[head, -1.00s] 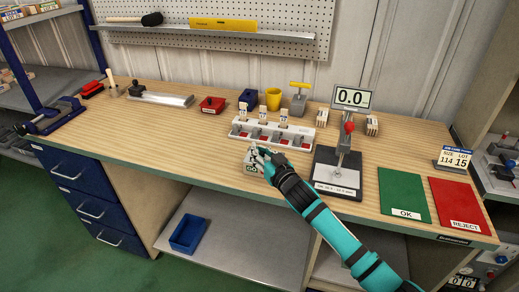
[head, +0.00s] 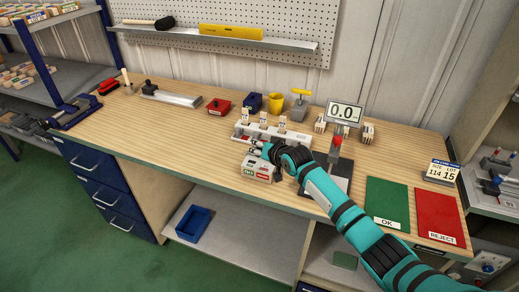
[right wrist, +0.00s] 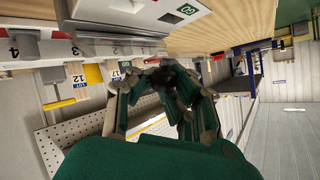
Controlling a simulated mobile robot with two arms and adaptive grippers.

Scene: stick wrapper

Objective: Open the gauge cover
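A small white box with a green GO label and a red label (head: 258,168) sits near the table's front edge; which part is its cover is not clear. Its underside or edge and green GO label (right wrist: 185,10) show at the top of the right wrist view. My right gripper (head: 256,147) is just above and behind the box in the head view, its two light fingertips slightly apart. It looks open and empty, and whether it touches the box cannot be told. My left gripper is out of view.
Directly behind the gripper is a white rack (head: 300,139) with several numbered slots. A green OK mat (head: 387,200) and a red REJECT mat (head: 436,212) lie at right. A red box (head: 219,106) and yellow cup (head: 276,103) stand farther back. The table's left front is clear.

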